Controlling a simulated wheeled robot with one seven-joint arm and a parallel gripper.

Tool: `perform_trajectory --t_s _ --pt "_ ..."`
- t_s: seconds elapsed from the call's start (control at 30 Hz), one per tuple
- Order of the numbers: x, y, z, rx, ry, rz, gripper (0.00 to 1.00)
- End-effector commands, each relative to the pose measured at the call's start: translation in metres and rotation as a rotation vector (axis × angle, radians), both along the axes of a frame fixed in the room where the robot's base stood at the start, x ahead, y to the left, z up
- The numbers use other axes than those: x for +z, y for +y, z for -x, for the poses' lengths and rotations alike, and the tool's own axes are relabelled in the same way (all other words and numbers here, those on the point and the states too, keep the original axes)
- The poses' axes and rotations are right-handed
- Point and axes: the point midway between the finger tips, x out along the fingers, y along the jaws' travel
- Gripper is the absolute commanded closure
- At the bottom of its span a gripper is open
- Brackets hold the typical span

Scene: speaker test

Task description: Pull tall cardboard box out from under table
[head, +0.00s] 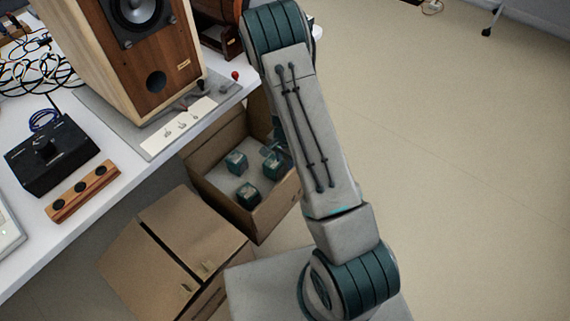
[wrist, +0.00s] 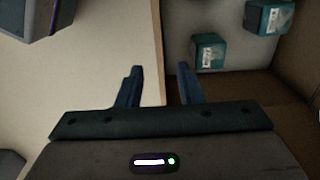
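An open cardboard box (head: 270,215) stands partly under the table's edge, with small teal boxes inside. A second cardboard box (head: 195,225) with folded flaps stands in front of it, lower left in the head view. I cannot tell which is the tall one. My gripper (wrist: 160,82) is open in the wrist view. The open box's wall rim (wrist: 158,40) runs between its two fingers, with a gap on both sides. The floor shows left of the rim, the inside with teal boxes (wrist: 208,50) right of it.
The white table (head: 110,205) holds a wooden speaker (head: 165,55), a black control box (head: 50,155), a wooden block with holes (head: 83,192) and tangled cables (head: 35,65). The beige floor (head: 450,150) to the right is clear.

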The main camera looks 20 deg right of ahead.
Motion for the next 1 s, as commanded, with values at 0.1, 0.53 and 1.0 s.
perform_trajectory --t_s 0.1,0.53,1.0 --pt "-0.004 -0.001 0.0 -0.006 0.0 0.004 0.67" --pt "-0.016 -0.001 0.0 -0.005 0.002 0.004 0.67" --pt "-0.104 -0.001 0.001 -0.006 0.003 0.003 0.67"
